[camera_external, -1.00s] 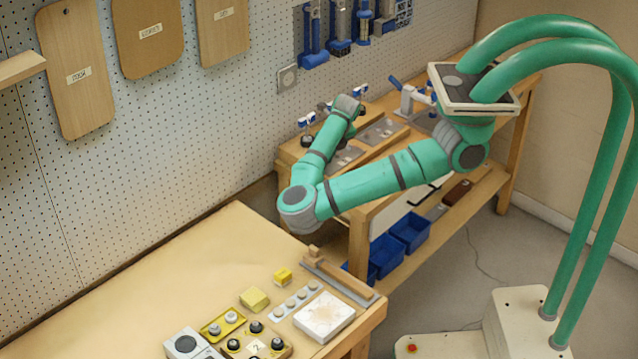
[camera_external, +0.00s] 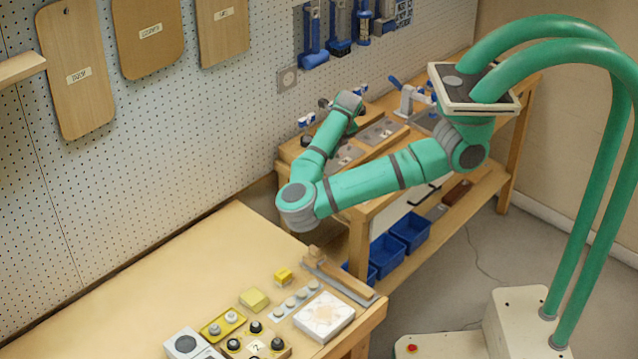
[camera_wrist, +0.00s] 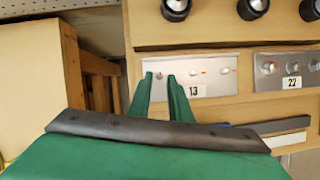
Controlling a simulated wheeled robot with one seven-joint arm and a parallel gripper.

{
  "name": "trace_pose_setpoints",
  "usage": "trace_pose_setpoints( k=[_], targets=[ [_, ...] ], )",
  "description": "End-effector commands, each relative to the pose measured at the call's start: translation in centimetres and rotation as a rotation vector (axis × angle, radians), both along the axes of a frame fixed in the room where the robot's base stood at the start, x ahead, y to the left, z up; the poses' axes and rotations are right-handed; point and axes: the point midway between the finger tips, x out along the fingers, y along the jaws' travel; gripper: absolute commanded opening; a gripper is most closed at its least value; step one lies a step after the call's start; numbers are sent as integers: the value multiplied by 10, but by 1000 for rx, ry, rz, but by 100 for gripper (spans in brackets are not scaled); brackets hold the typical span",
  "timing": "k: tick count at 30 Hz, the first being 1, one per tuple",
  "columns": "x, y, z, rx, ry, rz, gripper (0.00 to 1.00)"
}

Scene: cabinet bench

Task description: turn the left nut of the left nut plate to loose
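The left nut plate (camera_wrist: 212,87) is a silver panel labelled 13 on the wooden bench front, with small nuts in a row. Its left nut (camera_wrist: 158,75) shows at the fingertips of my gripper (camera_wrist: 160,76). The two green fingers are apart, with a gap between them. I cannot tell whether they touch the nut. In the external view the left plate (camera_external: 347,156) is partly behind my arm, and my fingers cannot be made out there.
A second plate (camera_wrist: 276,85) labelled 22 is to the right. Several black knobs (camera_wrist: 176,8) stand above the plates, close to my fingers. Blue bins (camera_external: 385,255) sit on the shelf below.

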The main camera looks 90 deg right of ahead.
Motion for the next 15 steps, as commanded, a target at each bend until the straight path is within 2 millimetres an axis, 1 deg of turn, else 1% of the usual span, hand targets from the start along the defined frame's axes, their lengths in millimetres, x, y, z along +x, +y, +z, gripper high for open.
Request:
trace_pose_setpoints(
  k=[3, 9, 15],
  targets=[
    [-4, 7, 22, -2, -5, -2, 18],
    [-11, 19, 56, 0, -5, -2, 18],
    [-16, 27, 77, 0, -3, -1, 18]
  ],
)
